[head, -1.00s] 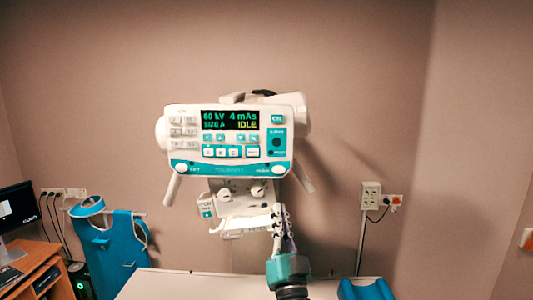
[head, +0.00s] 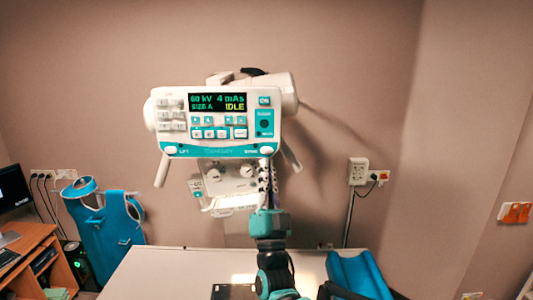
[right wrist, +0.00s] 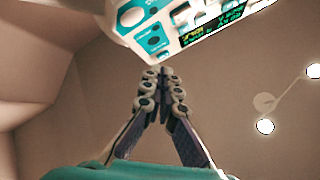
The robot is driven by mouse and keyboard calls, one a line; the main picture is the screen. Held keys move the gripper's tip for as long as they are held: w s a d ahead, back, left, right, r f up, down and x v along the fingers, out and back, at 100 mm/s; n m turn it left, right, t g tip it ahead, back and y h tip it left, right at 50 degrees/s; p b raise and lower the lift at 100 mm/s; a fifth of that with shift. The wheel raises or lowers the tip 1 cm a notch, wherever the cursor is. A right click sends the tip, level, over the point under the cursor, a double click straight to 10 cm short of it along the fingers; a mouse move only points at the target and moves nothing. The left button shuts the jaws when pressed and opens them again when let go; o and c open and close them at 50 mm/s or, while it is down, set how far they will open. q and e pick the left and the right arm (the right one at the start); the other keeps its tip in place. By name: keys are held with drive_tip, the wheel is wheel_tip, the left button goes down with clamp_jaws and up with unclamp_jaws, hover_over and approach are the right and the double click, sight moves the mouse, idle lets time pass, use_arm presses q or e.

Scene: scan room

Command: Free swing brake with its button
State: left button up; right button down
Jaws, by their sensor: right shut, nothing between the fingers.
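The white-and-teal control head (head: 215,130) of the X-ray unit hangs in front of the wall, its display reading 60 kV, 4 mAs, IDLE. A white oval button (head: 266,149) sits at the panel's lower right corner, its label apparently reading swing; a similar one (head: 170,150) sits at the lower left. My right gripper (head: 266,163) points upward, shut and empty, with its tips just under the right-hand button. In the right wrist view the closed fingertips (right wrist: 160,73) lie below the panel's corner (right wrist: 160,25). I cannot tell whether they touch it. My left gripper is out of view.
A pale table (head: 165,270) lies below, with a blue cushion (head: 352,272) at its right. A blue apron (head: 110,222) hangs on the left near a wooden desk (head: 35,255). Handles (head: 161,170) hang from the head's sides.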

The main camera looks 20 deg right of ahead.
drive_tip(key=w+d, duration=0.1)
drive_tip(key=w, duration=0.5)
drive_tip(key=shift+d+b, duration=0.35)
drive_tip(key=shift+b, duration=0.05)
drive_tip(key=shift+w, duration=0.1)
idle(1.0)
drive_tip(key=shift+w+d, duration=0.15)
drive_tip(key=shift+w, duration=0.2)
drive_tip(key=shift+w+d, duration=0.1)
drive_tip(key=shift+w, duration=0.2)
idle(0.6)
idle(0.3)
drive_tip(key=shift+s+a, duration=0.25)
drive_tip(key=shift+s, duration=0.55)
drive_tip(key=s, duration=0.2)
drive_tip(key=s+a, duration=0.1)
drive_tip(key=s, duration=0.1)
drive_tip(key=shift+s+a, duration=0.2)
drive_tip(key=shift+s, duration=0.2)
